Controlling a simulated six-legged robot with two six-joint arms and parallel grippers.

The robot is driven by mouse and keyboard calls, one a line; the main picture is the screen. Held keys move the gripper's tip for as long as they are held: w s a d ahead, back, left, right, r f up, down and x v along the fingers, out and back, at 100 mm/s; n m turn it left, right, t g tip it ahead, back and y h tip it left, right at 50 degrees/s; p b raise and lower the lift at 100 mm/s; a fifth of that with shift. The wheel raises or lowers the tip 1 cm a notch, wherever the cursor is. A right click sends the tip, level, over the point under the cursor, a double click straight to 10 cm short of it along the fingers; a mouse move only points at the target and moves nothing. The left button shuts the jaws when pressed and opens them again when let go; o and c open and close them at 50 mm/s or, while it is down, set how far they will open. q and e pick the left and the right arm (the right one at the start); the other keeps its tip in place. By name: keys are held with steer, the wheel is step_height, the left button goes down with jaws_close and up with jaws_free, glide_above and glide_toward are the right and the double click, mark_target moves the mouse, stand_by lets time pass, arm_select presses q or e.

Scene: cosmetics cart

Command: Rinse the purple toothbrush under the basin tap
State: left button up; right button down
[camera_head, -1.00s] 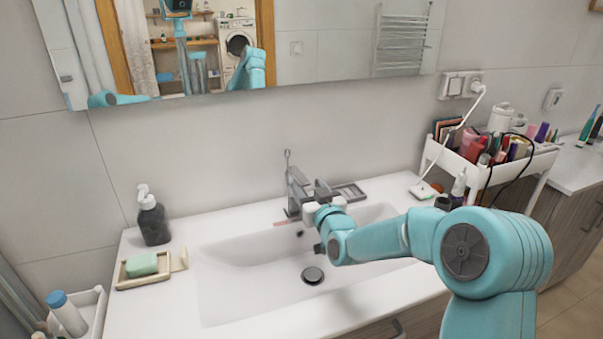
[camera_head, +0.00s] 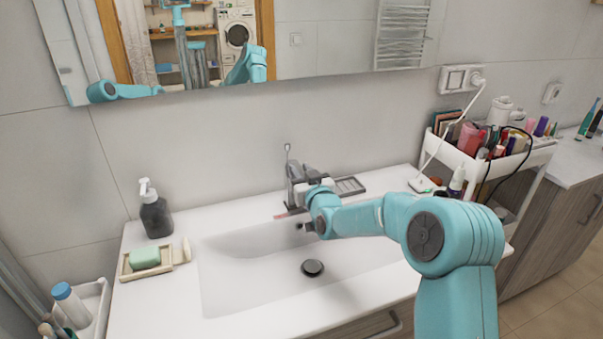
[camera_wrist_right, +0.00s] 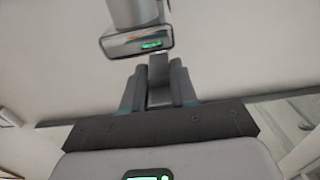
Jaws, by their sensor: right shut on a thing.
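The grey basin tap (camera_head: 293,186) stands at the back of the white basin (camera_head: 240,285). My right gripper (camera_head: 312,190) is at the tap, partly hidden by my own wrist. In the right wrist view its two dark fingers (camera_wrist_right: 158,85) are closed around a narrow grey part that reaches to the tap's chrome block (camera_wrist_right: 137,42); it looks like the tap's lever. I can make out no purple toothbrush for certain. A thin pinkish strip (camera_head: 285,216) shows at the basin's back rim, left of the tap; I cannot tell what it is. No water stream is visible. My left gripper is not in view.
A soap dish with green soap (camera_head: 146,257) and a dark pump bottle (camera_head: 155,213) stand left of the basin. A small grey tray (camera_head: 350,186) lies right of the tap. A crowded cosmetics cart (camera_head: 478,160) stands at the right. The basin around the drain (camera_head: 312,268) is empty.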

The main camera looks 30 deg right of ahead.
steer(key=shift+r+g+p, duration=0.35)
steer(key=shift+r+g, duration=0.15)
steer(key=shift+r, duration=0.1)
steer(key=shift+w+r+g+y+p, duration=0.15)
steer(key=shift+g+y+p, duration=0.15)
steer(key=shift+y+p, duration=0.15)
steer(key=c, duration=0.9)
jaws_free()
